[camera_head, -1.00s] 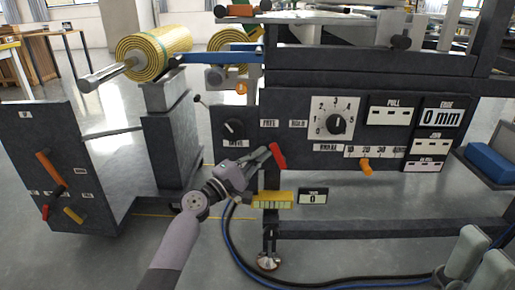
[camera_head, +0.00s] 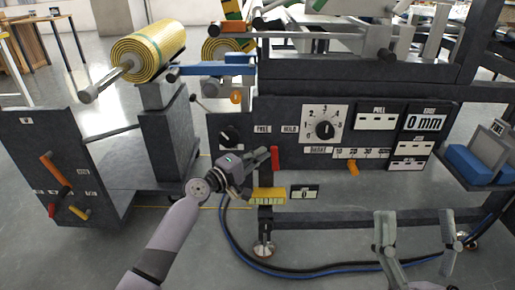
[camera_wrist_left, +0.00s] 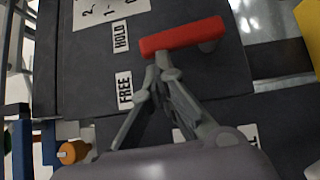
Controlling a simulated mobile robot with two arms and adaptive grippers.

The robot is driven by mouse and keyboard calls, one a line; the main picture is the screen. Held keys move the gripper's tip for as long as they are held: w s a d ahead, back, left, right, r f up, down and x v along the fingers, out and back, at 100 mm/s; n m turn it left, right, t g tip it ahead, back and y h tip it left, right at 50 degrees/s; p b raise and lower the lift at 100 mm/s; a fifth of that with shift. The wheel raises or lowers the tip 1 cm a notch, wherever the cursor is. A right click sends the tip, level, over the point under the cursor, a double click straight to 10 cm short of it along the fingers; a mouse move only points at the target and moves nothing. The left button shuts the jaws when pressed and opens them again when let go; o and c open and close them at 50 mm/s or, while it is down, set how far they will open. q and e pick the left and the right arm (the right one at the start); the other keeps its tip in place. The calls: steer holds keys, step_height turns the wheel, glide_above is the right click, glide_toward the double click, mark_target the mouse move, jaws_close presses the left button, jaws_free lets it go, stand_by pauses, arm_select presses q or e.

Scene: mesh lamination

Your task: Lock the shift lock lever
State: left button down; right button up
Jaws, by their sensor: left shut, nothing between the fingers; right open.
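A red lever handle (camera_head: 275,158) sticks out from the dark machine panel, below the FREE (camera_head: 263,129) and HOLD (camera_head: 290,129) signs. It looks nearly upright in the head view. No sign naming it as the shift lock is readable. My left gripper (camera_head: 264,158) is shut and empty, with its tips at the left side of the handle. In the left wrist view the fingertips (camera_wrist_left: 166,70) are right at the red handle (camera_wrist_left: 185,37), touching or almost touching it. My right gripper (camera_head: 415,215) is open and empty at the lower right, away from the lever.
A yellow block (camera_head: 268,196) and a small display (camera_head: 304,191) sit just below the lever. A black knob (camera_head: 325,129) and an orange lever (camera_head: 353,168) are to its right. Cables (camera_head: 300,268) run along the floor. A blue box (camera_head: 470,165) is at the right.

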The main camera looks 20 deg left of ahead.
mark_target(275, 148)
step_height(275, 148, down, 18)
steer(key=w+d+g+h+p, duration=0.2)
steer(key=g+h+p, duration=0.2)
steer(key=g, duration=0.8)
steer(key=s+d+f+g+h+p, duration=0.1)
steer(key=s+d+f+g+p, duration=0.15)
steer(key=s, duration=0.25)
steer(key=s+d+f+m+g+h+p, duration=0.1)
steer(key=s+f+g+p, duration=0.15)
steer(key=s+g, duration=0.2)
steer(key=s+d+f+g+h+p, duration=0.1)
steer(key=s+d+f+g, duration=0.15)
steer(key=s, duration=0.25)
arm_select(q)
steer(key=d+r+m+g+y+p, duration=0.1)
steer(key=w+d+r+m+g+y+p, duration=0.1)
steer(key=d+m, duration=0.1)
steer(key=shift+g, duration=0.4)
steer(key=shift+w+d+p, duration=0.1)
steer(key=shift+d+p, duration=0.45)
steer(key=shift+p, duration=0.25)
steer(key=shift+w+d+p, duration=0.1)
steer(key=shift+d+p, duration=0.2)
steer(key=shift+d, duration=0.1)
arm_select(e)
step_height(275, 148, down, 16)
steer(key=a+g, duration=0.1)
steer(key=shift+w+f, duration=0.15)
steer(key=shift+f, duration=0.05)
